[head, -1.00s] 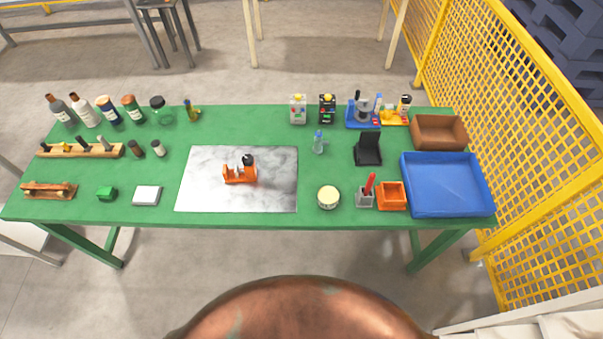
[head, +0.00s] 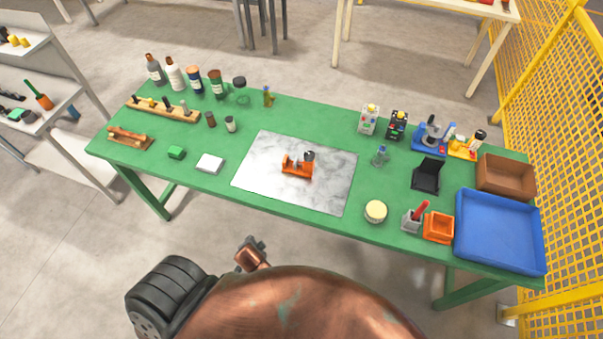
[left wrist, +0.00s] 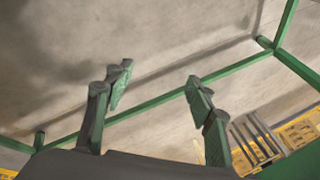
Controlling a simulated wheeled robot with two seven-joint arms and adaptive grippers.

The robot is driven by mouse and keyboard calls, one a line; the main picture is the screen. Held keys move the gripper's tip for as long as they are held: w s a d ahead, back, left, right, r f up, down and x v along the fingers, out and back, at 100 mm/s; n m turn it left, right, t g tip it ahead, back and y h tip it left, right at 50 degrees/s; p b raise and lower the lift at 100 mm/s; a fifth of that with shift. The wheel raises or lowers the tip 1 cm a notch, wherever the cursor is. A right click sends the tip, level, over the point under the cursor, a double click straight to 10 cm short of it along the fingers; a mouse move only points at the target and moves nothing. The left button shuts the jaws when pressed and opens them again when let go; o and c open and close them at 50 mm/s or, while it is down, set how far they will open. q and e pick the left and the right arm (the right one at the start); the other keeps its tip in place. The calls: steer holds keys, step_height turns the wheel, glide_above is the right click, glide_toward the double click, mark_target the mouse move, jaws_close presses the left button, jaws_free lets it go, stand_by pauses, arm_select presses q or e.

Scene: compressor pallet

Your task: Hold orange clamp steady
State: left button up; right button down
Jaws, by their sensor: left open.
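The orange clamp (head: 298,169) stands on the grey marbled plate (head: 262,190) in the middle of the green table, with a dark part at its upper right. Nothing touches it. My left gripper (left wrist: 158,88) shows in the left wrist view with its two green-padded fingers spread apart and nothing between them. Behind the fingers are the floor and green table-frame bars, and the clamp is not in that view. My right gripper is in neither current view.
Bottles (head: 174,74) and a wooden tool rack (head: 160,109) stand at the left back of the table. A blue tray (head: 500,232), brown box (head: 506,178) and orange bin (head: 438,228) fill the right end. A yellow mesh fence (head: 560,120) stands beyond. Table around the plate is mostly clear.

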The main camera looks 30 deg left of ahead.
arm_select(q)
steer(key=w+a+r+m+t+y, duration=0.1)
steer(key=w+a+r+y, duration=0.1)
steer(key=r, duration=0.7)
steer(key=w+a+r+m+t+y, duration=0.2)
steer(key=w+a+r, duration=0.1)
steer(key=r, duration=0.6)
steer(key=w+a+r+m+t+y+p, duration=0.1)
steer(key=w+a+r+m+y, duration=0.1)
steer(key=r, duration=0.8)
steer(key=shift+w+a+t, duration=0.3)
steer(key=shift+w+a, duration=0.15)
steer(key=shift+w, duration=0.1)
steer(key=w+d+r+m+t+y, duration=0.1)
steer(key=w+d+r+m+t, duration=0.1)
steer(key=w+r+m+t, duration=0.35)
steer(key=m+t+h, duration=0.3)
steer(key=m+h, duration=0.3)
steer(key=m, duration=1.3)
glide_toward(307, 162)
steer(key=x, duration=0.4)
steer(key=shift+r, duration=0.1)
steer(key=shift+w+d, duration=0.1)
steer(key=shift+w, duration=0.35)
steer(key=x, duration=0.6)
steer(key=shift+w+a+p, duration=0.2)
steer(key=shift+w+p, duration=0.1)
steer(key=shift+w, duration=0.05)
steer(key=shift+r, duration=0.1)
steer(key=shift+c, duration=0.7)
